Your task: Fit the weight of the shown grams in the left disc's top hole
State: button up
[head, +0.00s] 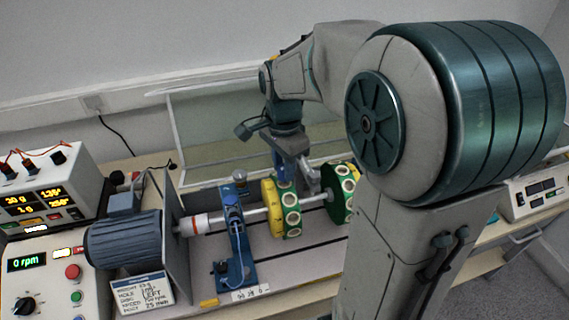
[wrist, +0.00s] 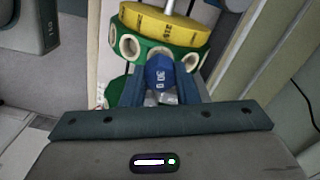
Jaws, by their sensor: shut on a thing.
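The left disc (head: 281,208), with a yellow face and a green rim ringed by pale holes, sits on a horizontal shaft. In the wrist view, the green rim (wrist: 190,53) and yellow face (wrist: 165,25) are just beyond the fingertips. My gripper (head: 287,180) is directly above that disc, and its fingers (wrist: 159,84) are shut on a blue weight (wrist: 158,73) with small white marking. The weight overlaps a rim hole in the wrist view; I cannot tell how far it is inside. The display (head: 38,199) shows grams and angles, too small to read surely.
A second green and yellow disc (head: 342,192) is on the shaft to the right. A blue bearing stand (head: 238,235) and motor (head: 125,240) are to the left. A written card (head: 140,292) leans in front. A clear guard panel (head: 215,130) stands behind.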

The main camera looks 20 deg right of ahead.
jog(key=shift+f+b, duration=0.75)
jog(key=shift+f, duration=0.2)
dwell(0.5)
jog(key=o, duration=1)
jog(key=shift+r, duration=0.1)
notch_tip(320, 180, up, 14)
jog(key=shift+f+b, duration=0.15)
jog(key=shift+b, duration=0.15)
